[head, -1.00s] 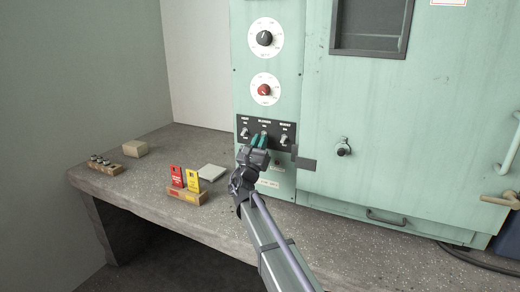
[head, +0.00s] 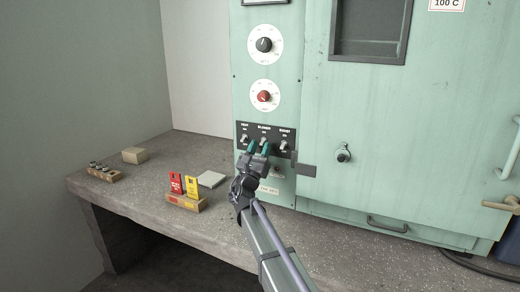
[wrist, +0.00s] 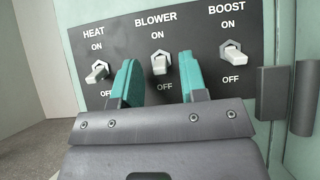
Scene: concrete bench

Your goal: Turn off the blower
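The blower switch (wrist: 160,65) is the middle toggle on a black panel (head: 243,127), labelled BLOWER, with ON above and OFF below. In the wrist view its pale lever tip hangs below its nut, towards OFF. In the head view the panel is on the front of a green cabinet (head: 306,100). My gripper (head: 258,147) is at the panel's lower edge. In the wrist view my gripper (wrist: 158,82) is open, with one teal finger on each side of the blower lever. There is a visible gap to both fingers, and nothing is held.
The heat switch (wrist: 97,72) is left of my fingers and the boost switch (wrist: 234,57) is right. A grey latch (head: 306,169) juts out right of the panel. Red and yellow tags (head: 176,183) stand in a block on the concrete bench (head: 130,188).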

